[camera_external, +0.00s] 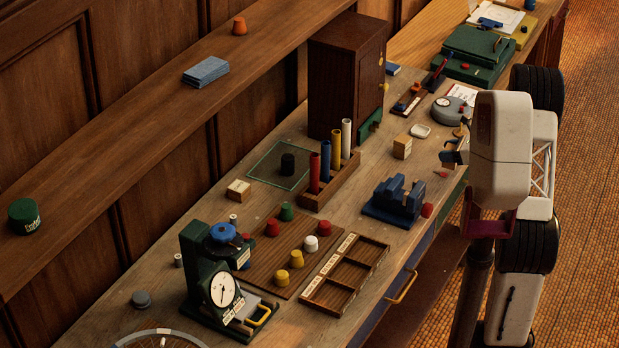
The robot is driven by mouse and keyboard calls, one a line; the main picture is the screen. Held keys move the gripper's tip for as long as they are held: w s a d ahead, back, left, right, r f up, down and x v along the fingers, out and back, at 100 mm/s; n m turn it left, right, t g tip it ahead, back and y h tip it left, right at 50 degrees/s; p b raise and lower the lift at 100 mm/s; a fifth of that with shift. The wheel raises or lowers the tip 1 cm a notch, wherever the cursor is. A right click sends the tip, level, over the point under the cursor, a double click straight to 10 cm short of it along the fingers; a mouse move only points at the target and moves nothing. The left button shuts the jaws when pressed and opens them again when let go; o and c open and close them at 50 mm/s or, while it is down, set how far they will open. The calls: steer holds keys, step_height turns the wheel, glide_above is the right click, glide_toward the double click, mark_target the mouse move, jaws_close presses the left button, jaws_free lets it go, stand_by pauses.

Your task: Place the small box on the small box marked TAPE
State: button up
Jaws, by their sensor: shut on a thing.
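My gripper (454,151) is at the right, above the near edge of the bench, pointing left. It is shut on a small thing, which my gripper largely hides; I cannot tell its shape. A small tan box (402,147) with a pale label stands upright on the bench, left of my gripper and apart from it. Another small box (238,191), pale-topped with a label, sits farther left near the green-outlined square. The print on both boxes is too small to read, so I cannot tell which is marked TAPE.
A white dish (420,131) and a round grey device (452,110) are near my gripper. A blue block fixture (397,202), a rack of coloured tubes (331,186), a dark cabinet (345,80) and an empty compartment tray (345,273) stand leftward.

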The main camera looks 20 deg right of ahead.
steer(key=a+r, duration=0.6)
steer(key=a, duration=0.5)
steer(key=shift+s+r+m+t+h, duration=0.15)
steer(key=shift+r+m+t+h, duration=0.15)
steer(key=shift+m+t, duration=0.1)
steer(key=shift+a, duration=0.1)
glide_above(400, 138)
steer(key=shift+f, duration=0.8)
steer(key=shift+f, duration=0.1)
steer(key=shift+f, duration=1.65)
steer(key=shift+f, duration=0.15)
